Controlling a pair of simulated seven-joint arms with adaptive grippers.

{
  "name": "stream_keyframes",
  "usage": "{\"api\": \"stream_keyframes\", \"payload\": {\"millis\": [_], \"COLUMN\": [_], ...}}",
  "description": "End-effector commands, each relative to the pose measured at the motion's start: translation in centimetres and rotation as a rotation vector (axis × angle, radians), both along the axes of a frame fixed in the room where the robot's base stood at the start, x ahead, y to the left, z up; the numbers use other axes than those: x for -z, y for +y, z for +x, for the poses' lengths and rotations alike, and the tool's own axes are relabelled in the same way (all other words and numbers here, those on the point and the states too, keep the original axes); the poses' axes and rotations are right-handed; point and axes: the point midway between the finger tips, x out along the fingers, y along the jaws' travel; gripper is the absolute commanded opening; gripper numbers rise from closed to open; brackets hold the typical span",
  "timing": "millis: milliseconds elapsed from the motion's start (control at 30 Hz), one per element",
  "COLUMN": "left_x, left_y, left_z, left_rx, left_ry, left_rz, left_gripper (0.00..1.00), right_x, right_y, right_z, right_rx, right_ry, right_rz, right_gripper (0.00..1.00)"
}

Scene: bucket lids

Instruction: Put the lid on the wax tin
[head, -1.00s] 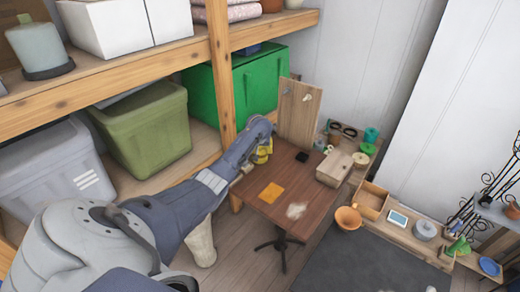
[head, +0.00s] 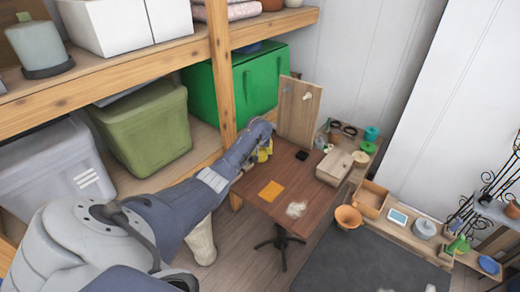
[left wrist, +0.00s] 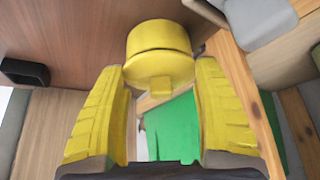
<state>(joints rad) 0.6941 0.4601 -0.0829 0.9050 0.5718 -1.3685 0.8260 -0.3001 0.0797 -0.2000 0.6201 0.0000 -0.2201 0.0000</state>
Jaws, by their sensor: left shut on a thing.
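The yellow wax tin (left wrist: 158,36) stands at the far left edge of the brown table, beside the wooden post. A round yellow lid (left wrist: 160,68) with a small tab lies against the tin, with a dark seam between them. I cannot tell whether it is fully seated. My left gripper (left wrist: 161,85) has its yellow fingers on either side of the lid and is shut on it. In the head view my left arm mostly hides the tin and lid; only yellow patches show by the left gripper (head: 263,154). My right gripper is not in view.
The table (head: 285,171) also holds an orange sheet (head: 271,191), a small black block (head: 301,155) and a pale crumpled patch (head: 296,209). An upright board (head: 298,113) stands behind. Shelf wood and a green bin (head: 254,83) are close to the left arm.

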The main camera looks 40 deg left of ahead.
Motion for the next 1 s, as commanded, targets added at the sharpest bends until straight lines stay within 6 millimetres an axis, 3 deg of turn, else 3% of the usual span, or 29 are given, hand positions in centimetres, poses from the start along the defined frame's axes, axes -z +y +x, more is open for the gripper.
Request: {"api": "stream_keyframes", "payload": {"millis": [433,467,667,1000], "left_x": [0.78,0.77,0.76,0.68], "left_y": [-0.02,-0.02,-0.01,-0.04], "left_z": [-0.03,-0.02,-0.03,-0.07], "left_rx": [0.001,0.001,0.001,0.001], "left_ry": [0.001,0.001,0.001,0.001], "left_rz": [0.0,0.0,0.0,0.0], "left_gripper": [0.47,0.71,0.94,0.94], "right_x": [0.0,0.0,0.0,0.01], "right_y": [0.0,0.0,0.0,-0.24], "right_z": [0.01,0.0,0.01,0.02], "right_rx": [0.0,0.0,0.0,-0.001], "right_ry": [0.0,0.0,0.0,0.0], "right_rz": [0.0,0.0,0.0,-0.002], "right_gripper": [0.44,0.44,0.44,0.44]}}
